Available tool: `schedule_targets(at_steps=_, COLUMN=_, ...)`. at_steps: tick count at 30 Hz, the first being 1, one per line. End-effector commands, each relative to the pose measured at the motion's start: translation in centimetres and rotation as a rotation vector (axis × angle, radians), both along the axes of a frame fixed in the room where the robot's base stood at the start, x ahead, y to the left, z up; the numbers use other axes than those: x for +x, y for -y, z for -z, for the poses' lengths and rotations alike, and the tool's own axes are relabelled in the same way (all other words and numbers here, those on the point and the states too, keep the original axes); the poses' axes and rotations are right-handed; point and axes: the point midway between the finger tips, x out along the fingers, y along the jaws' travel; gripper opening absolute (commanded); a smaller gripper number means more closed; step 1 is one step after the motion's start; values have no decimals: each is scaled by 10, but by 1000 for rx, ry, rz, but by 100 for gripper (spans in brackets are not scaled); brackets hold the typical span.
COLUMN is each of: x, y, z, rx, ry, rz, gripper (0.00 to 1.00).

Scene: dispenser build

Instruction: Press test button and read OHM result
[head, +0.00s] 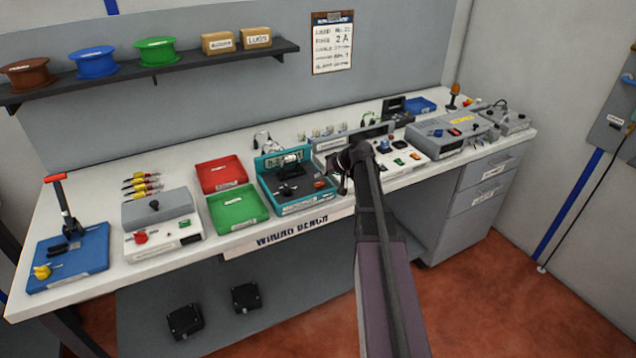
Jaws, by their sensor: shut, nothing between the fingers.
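My gripper (344,180) is a small dark shape at the end of my arm, over the middle of the bench. It is shut and empty. A dark display strip (371,135) is behind my gripper, partly hidden. I cannot read any OHM value, which button is the test button, or whether my gripper touches anything.
Red (219,177) and green (238,209) trays lie left of the teal instrument. A grey box with a red knob (140,237) and a blue press (68,255) stand farther left. A larger grey unit (452,134) is at right. The bench's front edge strip is clear.

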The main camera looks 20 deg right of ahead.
Motion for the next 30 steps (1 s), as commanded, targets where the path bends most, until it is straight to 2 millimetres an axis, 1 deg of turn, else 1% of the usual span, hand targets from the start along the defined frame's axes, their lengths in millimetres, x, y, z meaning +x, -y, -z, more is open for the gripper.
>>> schedule_targets(at_steps=11, x=0, y=0, z=-2, rx=0, ry=0, rz=0, gripper=0)
schedule_targets(at_steps=30, x=0, y=0, z=-46, rx=0, ry=0, rz=0, gripper=0)
